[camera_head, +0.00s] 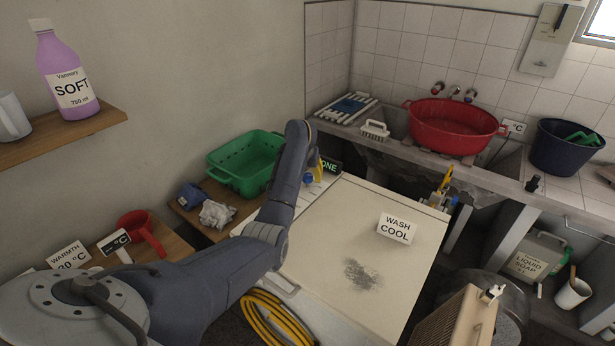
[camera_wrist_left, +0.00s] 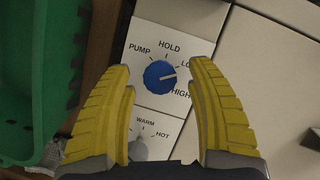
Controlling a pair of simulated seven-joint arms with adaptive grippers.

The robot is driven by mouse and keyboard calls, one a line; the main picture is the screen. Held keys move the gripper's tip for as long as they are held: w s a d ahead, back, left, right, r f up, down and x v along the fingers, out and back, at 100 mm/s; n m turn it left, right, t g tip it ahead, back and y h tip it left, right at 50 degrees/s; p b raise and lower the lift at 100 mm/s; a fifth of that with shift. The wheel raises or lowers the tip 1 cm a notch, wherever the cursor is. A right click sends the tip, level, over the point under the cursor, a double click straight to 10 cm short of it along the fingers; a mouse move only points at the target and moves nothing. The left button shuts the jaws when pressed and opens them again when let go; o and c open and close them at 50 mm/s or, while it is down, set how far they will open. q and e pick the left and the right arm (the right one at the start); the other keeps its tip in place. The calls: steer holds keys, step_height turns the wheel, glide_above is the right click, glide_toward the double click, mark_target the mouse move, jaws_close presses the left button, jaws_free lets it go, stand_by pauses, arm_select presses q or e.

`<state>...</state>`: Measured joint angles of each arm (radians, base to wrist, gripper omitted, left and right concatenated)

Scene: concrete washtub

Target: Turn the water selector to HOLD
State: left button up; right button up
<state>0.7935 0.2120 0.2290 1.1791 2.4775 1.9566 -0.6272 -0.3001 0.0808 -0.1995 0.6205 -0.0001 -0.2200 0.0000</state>
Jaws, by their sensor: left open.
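The water selector (camera_wrist_left: 160,77) is a round blue knob on a white panel (camera_wrist_left: 150,45), with PUMP, HOLD, a partly hidden LO... label and HIGH around it. Its white pointer line points right, between the LO... and HIGH labels, not at HOLD. My left gripper (camera_wrist_left: 159,68) is open. Its yellow fingers lie on either side of the knob in the left wrist view, with a gap on both sides. In the head view the blue knob (camera_head: 308,178) shows beside the left gripper (camera_head: 317,172). My right gripper is in neither view.
A second, grey knob (camera_wrist_left: 138,150) with WARM and HOT labels sits below the selector. A green basket (camera_head: 236,170) stands left of the panel. The cream machine top (camera_head: 330,240) carries a WASH COOL card (camera_head: 396,228).

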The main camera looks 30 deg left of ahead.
arm_select(q)
steer(key=shift+w+f, duration=0.15)
steer(key=shift+f, duration=0.35)
steer(key=shift+c, duration=0.4)
jaws_close()
steer(key=n, duration=0.2)
steer(key=n+g+y, duration=0.1)
steer(key=n, duration=0.2)
steer(key=shift+y, duration=0.3)
steer(key=n+g, duration=0.1)
steer(key=n, duration=0.2)
steer(key=n+g+y, duration=0.1)
steer(key=n, duration=0.2)
steer(key=shift+a+r, duration=0.1)
stand_by(0.4)
